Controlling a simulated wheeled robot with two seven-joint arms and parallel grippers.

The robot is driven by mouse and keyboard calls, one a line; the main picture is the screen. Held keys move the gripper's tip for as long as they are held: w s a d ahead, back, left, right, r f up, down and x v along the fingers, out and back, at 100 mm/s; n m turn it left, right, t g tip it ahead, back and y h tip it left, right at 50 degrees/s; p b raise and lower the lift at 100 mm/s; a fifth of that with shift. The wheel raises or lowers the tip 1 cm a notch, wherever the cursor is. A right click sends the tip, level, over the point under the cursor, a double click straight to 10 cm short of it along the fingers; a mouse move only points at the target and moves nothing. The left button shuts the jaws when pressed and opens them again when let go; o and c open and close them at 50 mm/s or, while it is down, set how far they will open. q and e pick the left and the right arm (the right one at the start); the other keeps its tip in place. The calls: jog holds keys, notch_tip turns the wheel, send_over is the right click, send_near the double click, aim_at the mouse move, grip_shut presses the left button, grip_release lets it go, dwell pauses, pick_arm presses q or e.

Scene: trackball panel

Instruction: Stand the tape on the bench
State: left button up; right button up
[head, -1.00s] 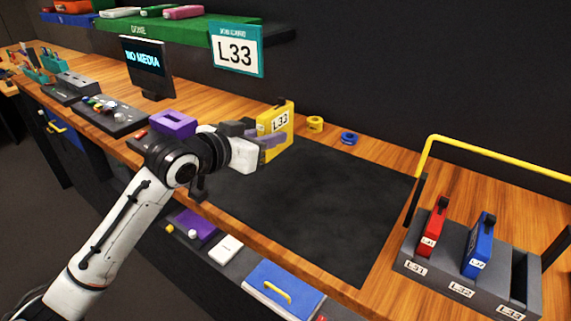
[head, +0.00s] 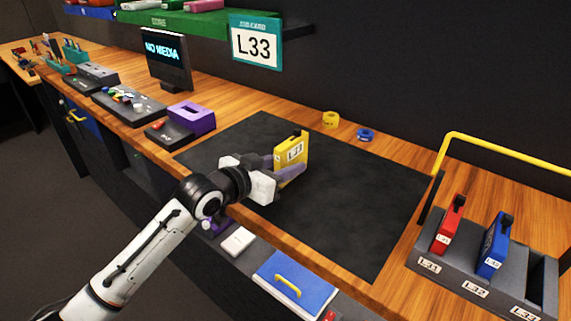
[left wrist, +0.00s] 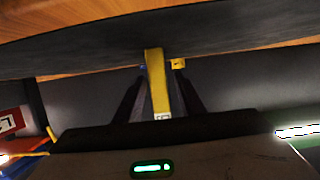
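The yellow tape (head: 291,152), labelled L33, is upright above the dark mat (head: 340,205) on the bench (head: 285,120). My left gripper (head: 287,172) is shut on it, and the tape also shows between the fingers in the left wrist view (left wrist: 157,80). In the left wrist view the tape's far end is close to the mat; I cannot tell whether it touches. My right gripper is in neither view.
A grey rack at the right holds a red tape (head: 448,226) and a blue tape (head: 494,246); its L33 slot is empty. Yellow (head: 331,118) and blue (head: 366,134) rolls lie behind the mat. A purple device (head: 190,117) stands left. Much of the mat is clear.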

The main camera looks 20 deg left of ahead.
pick_arm(q)
jog(key=v, duration=1.2)
jog(key=shift+r, duration=0.1)
